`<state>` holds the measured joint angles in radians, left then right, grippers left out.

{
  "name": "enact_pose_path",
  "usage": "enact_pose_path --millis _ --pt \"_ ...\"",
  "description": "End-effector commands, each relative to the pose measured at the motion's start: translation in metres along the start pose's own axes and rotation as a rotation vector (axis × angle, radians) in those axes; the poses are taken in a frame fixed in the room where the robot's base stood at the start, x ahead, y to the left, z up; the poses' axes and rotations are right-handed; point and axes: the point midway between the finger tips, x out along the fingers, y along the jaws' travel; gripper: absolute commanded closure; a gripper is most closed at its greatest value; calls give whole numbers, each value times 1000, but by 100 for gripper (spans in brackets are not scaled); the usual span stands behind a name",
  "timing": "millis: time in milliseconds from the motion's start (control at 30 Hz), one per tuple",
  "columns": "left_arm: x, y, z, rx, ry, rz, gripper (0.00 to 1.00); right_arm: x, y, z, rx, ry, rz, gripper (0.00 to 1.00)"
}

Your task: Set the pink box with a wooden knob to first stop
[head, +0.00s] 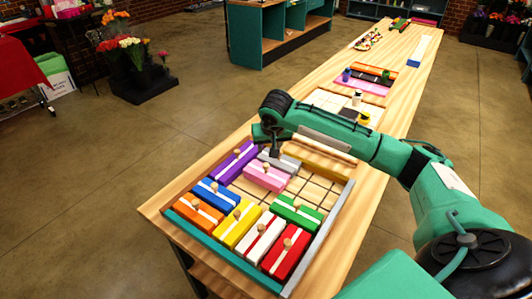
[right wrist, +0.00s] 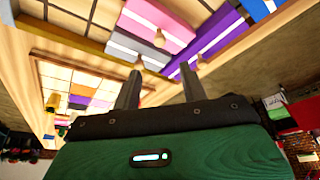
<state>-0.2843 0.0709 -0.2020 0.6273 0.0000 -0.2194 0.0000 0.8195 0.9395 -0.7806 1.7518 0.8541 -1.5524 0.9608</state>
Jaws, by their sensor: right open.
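The pink box (head: 264,178) with its wooden knob lies in the shallow tray, in the upper middle of the group of boxes. A grey box (head: 291,163) is just behind it and a purple box (head: 229,169) is to its left. My right gripper (head: 272,151) is above the back of the tray, near the grey and purple boxes, and partly hides the grey one. In the right wrist view its two fingers (right wrist: 162,71) are apart with nothing between them; the pink box (right wrist: 155,17) shows beyond the tips, between grey and purple. My left gripper is out of view.
Blue (head: 215,195), orange (head: 196,213), yellow (head: 238,226), white (head: 262,240), red (head: 287,254) and green (head: 297,213) boxes share the tray. Bare grid cells lie right of the pink box. A grey rail (head: 324,235) edges the tray's right side.

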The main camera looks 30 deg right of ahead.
Motion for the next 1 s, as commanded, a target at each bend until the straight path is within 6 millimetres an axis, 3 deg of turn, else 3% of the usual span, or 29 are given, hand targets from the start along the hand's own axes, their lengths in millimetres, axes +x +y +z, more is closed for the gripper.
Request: enact_pose_path --millis 167,333,467,567,700,833,1000 --pt "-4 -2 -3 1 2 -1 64 10 1 -1 5 -2 1 57" --pt "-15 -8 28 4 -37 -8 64 40 1 -1 5 -5 3 57" --pt "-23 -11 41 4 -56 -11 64 68 0 -1 4 -4 2 57" --pt "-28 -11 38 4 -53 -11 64 90 1 -1 3 -3 3 57" --pt "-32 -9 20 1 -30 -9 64 113 1 0 3 -2 2 57" --pt "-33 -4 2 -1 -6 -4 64 128 0 0 2 -1 0 57" --pt "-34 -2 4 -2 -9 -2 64 136 1 0 2 0 1 57"
